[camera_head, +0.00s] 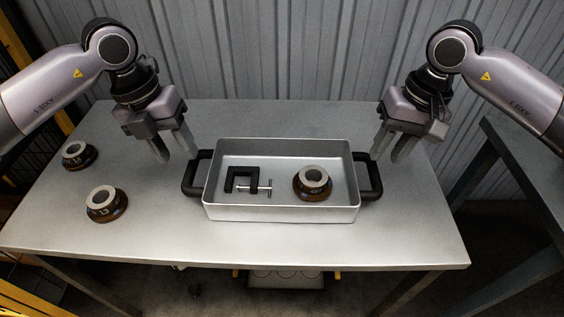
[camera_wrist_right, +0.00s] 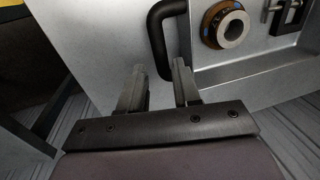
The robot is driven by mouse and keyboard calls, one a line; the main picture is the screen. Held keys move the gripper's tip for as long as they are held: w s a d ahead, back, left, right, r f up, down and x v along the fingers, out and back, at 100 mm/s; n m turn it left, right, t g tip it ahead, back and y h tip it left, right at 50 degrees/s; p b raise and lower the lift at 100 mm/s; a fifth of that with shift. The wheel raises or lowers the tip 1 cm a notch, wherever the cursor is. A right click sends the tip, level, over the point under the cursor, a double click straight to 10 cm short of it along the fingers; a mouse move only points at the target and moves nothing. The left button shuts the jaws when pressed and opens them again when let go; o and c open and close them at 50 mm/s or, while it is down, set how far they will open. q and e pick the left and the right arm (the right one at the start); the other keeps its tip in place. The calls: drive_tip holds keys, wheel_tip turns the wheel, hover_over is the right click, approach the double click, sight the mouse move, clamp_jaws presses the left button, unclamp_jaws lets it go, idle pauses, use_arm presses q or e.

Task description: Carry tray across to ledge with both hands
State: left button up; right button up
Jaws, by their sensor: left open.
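The silver metal tray (camera_head: 280,214) stands on the grey table with a black handle at each end. A black clamp (camera_head: 243,181) and a brown ring mould with a grey centre (camera_head: 312,183) lie inside it. My left gripper (camera_head: 178,152) is open and empty, above and just left of the left handle (camera_head: 193,174). My right gripper (camera_head: 391,150) is open and empty, just above and right of the right handle (camera_head: 371,176). In the right wrist view, that handle (camera_wrist_right: 154,38) lies just beyond the two parted fingertips (camera_wrist_right: 160,72), apart from them.
Two more ring moulds, one nearer (camera_head: 106,203) and one farther (camera_head: 78,155), stand on the table (camera_head: 330,245) at the left. A second grey surface (camera_head: 520,160) stands at the right across a gap. A corrugated wall (camera_head: 270,50) rises behind.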

sight(189, 170)
use_arm(q)
drive_tip(key=shift+s, duration=0.2)
use_arm(e)
drive_tip(key=shift+s, duration=0.2)
use_arm(q)
drive_tip(key=shift+f, duration=0.1)
drive_tip(key=shift+d+f, duration=0.2)
drive_tip(key=shift+f, duration=0.95)
drive_tip(key=shift+d+f, duration=0.25)
drive_tip(key=shift+f, duration=0.85)
drive_tip(key=shift+d+f, duration=0.2)
drive_tip(key=shift+f, duration=0.95)
use_arm(e)
drive_tip(key=shift+w+a+f, duration=0.1)
drive_tip(key=shift+a+f, duration=0.15)
drive_tip(key=shift+f, duration=0.9)
drive_tip(key=shift+s+a+f, duration=0.1)
drive_tip(key=shift+a+f, duration=0.1)
drive_tip(key=shift+f, duration=1)
drive_tip(key=shift+w+a+f, duration=0.1)
drive_tip(key=shift+a+f, duration=0.15)
drive_tip(key=shift+f, duration=0.9)
use_arm(q)
drive_tip(key=c, duration=0.5)
use_arm(e)
drive_tip(key=c, duration=0.5)
use_arm(q)
clamp_jaws()
use_arm(e)
clamp_jaws()
